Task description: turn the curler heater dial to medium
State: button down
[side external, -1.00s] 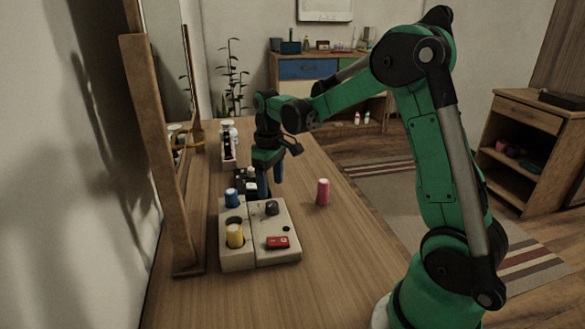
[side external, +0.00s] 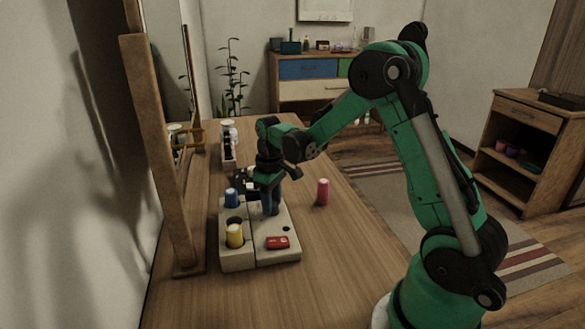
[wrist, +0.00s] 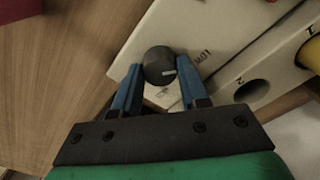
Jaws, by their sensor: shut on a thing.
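The curler heater (side external: 262,254) is a cream box on the wooden table. Its dark round dial (wrist: 159,65) has a pale pointer line and sits between my two blue fingers in the wrist view. My gripper (wrist: 154,88) is shut on the dial from above. In the side view my gripper (side external: 271,208) hides the dial. A red switch (side external: 277,242) is on the heater's near end.
A yellow curler (side external: 235,236) and a blue curler (side external: 231,198) stand in the heater's left part, with an empty hole between them. A pink curler (side external: 323,192) stands on the table to the right. A framed mirror (side external: 160,150) rises at the left.

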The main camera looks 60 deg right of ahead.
jog(key=shift+m, duration=0.3)
jog(key=m, duration=0.4)
jog(key=shift+m, duration=2.5)
jog(key=shift+c, duration=2.3)
grip_release()
jog(key=shift+r, duration=0.1)
